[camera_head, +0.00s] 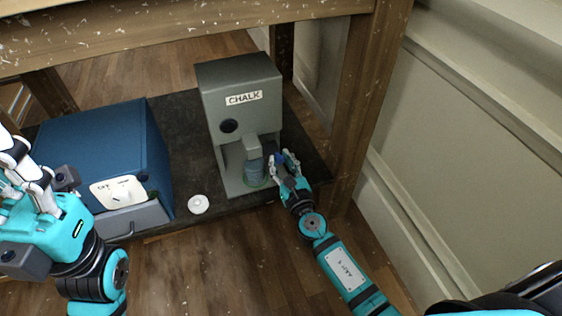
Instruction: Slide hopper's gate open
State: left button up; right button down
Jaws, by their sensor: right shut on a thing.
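The hopper (240,85) is a grey box labelled CHALK, standing upright on a dark shelf. A spout (252,148) juts from its front, above a blue-grey cup (254,174) on its base. My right gripper (283,163) is at the hopper's lower right side, just right of the spout and cup. It is shut on a small part there that appears to be the gate; the fingers hide most of it. My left gripper (28,172) is at the left edge, in front of the blue box and away from the hopper; its jaw opening is unclear.
A small white round object (198,204) lies near the front edge of the dark shelf (185,125). A wooden leg (352,115) stands close right of my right gripper.

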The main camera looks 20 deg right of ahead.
jog(key=d, duration=0.5)
jog(key=shift+w, duration=0.1)
jog(key=c, duration=1.1)
grip_release()
jog(key=s, duration=1.2)
jog(key=shift+d, duration=0.2)
